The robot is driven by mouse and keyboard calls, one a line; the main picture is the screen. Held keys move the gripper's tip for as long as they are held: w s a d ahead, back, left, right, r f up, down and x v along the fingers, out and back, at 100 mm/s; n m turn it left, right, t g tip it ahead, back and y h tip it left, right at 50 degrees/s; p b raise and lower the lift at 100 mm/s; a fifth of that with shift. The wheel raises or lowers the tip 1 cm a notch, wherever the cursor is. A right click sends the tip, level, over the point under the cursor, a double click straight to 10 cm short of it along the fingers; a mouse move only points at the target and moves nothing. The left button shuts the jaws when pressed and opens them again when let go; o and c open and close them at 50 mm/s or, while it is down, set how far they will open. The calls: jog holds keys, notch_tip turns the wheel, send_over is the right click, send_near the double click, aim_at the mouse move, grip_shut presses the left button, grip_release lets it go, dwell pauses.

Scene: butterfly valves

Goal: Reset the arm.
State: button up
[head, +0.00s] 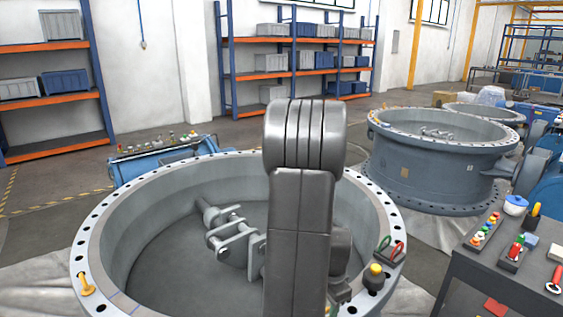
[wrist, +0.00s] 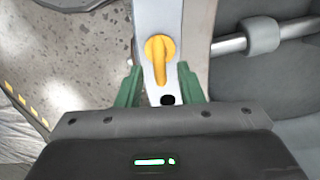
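A large grey butterfly valve body (head: 95,232) with a bolted flange lies open in front of me in the head view. My gripper (wrist: 160,86) shows in the wrist view with two green fingers spread apart, one on each side of the pale flange rim (wrist: 147,18). I cannot tell whether the fingers touch the rim. In the head view my own arm stands upright in front of the valve and hides part of its inside and near rim; my gripper cannot be made out there.
Inside the valve are a shaft and linkage (head: 232,238). A yellow handle (head: 86,285) sits on the left rim, and a yellow knob (head: 376,272) and red ring (head: 398,250) on the right. A tool table (head: 485,285) is close right. A second valve (head: 425,170) stands behind.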

notch_tip(320, 180, up, 12)
jog(key=p, duration=0.1)
notch_tip(320, 180, down, 14)
jog(key=shift+f+b, duration=0.25)
jog(key=shift+b, duration=0.45)
jog(key=shift+r+n, duration=0.15)
jog(key=shift+n, duration=0.75)
jog(key=n+p, duration=0.1)
jog(key=n, duration=0.2)
jog(key=shift+n+p, duration=0.8)
jog(key=shift+n, duration=1.4)
